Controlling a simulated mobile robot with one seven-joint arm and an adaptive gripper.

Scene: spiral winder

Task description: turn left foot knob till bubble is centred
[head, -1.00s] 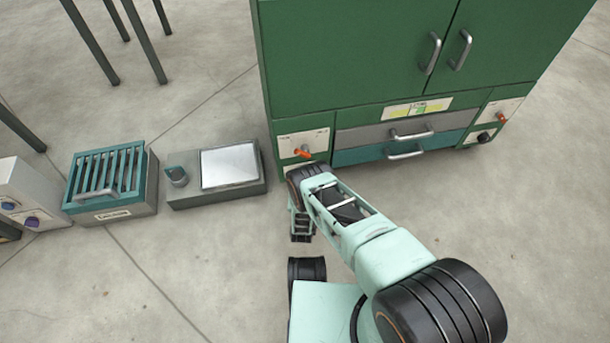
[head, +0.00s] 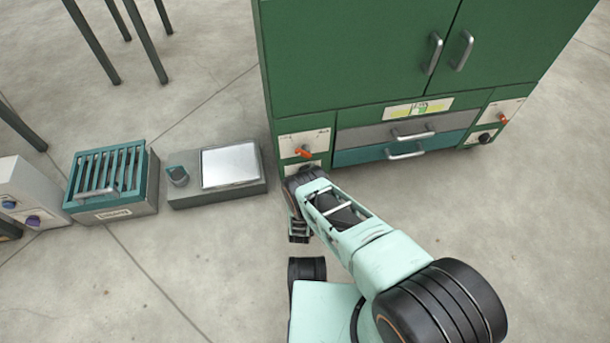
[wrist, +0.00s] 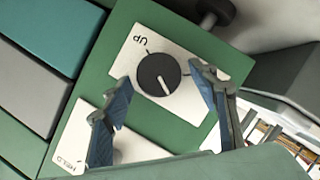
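The left foot knob (wrist: 158,75) is a round black dial with a white pointer line, on a white plate marked UP, in the wrist view. My gripper (wrist: 161,77) is open, with one blue-padded finger on each side of the knob and a small gap showing at each side. In the head view my wrist covers this knob at the cabinet's lower left. The level (head: 419,107) is a yellow-green strip on a pale label on the green cabinet (head: 350,60); its bubble is too small to judge.
An orange lever (head: 303,152) sits on a white panel just above my wrist. A black knob (head: 484,137) and another orange lever (head: 502,118) are at the cabinet's right. A grey box with a metal plate (head: 230,166) and a teal slatted box (head: 105,180) stand left.

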